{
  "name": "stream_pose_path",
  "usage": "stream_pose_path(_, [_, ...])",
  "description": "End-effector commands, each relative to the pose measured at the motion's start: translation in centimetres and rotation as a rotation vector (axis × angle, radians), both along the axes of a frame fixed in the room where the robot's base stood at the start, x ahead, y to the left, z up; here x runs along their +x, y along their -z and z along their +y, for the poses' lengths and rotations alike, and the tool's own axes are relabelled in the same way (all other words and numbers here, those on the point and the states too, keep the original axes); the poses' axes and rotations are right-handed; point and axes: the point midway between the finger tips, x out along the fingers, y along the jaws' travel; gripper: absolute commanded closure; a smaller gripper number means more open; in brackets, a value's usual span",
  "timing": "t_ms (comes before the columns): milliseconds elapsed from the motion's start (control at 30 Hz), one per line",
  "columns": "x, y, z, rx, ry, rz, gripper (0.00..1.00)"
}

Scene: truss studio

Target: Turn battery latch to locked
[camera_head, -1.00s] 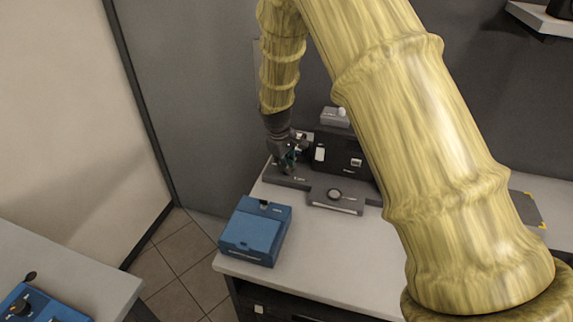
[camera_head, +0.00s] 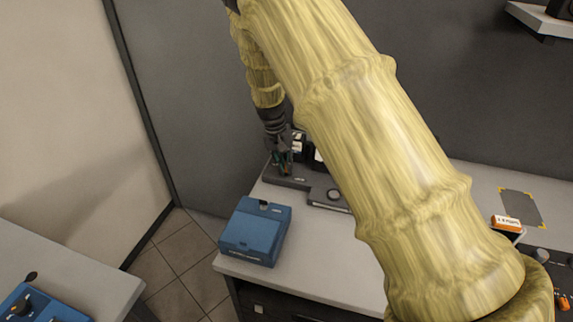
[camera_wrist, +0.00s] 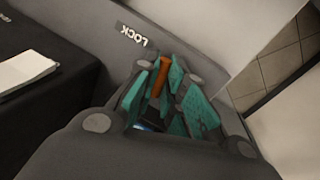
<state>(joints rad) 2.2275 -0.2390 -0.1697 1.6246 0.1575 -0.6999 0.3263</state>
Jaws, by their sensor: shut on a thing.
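In the head view my gripper (camera_head: 283,163) is low over the left end of the dark grey device base (camera_head: 285,181) on the white table. The latch itself is too small and covered to make out in the head view.
A blue box (camera_head: 253,235) stands at the table's front left corner. The white tabletop (camera_head: 310,262) is clear in front of the device. My arm hides much of the device. An orange-and-white item (camera_head: 506,222) lies at right.

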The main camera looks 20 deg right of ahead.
Motion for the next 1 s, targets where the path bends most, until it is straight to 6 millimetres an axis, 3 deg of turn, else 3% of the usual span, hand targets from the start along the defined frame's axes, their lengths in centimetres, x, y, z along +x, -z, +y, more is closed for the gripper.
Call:
stream_pose_path(33, [-0.86, 0.90, 0.21, 0.003, 0.034, 0.022, 1.00])
stream_pose_path(400, [-0.79, 0.93, 0.40, 0.004, 0.201, 0.023, 1.00])
stream_pose_path(967, [-0.82, 0.96, 0.52, 0.006, 0.232, 0.025, 1.00])
stream_pose_path(1000, [-0.83, 0.97, 0.52, 0.006, 0.232, 0.025, 0.87])
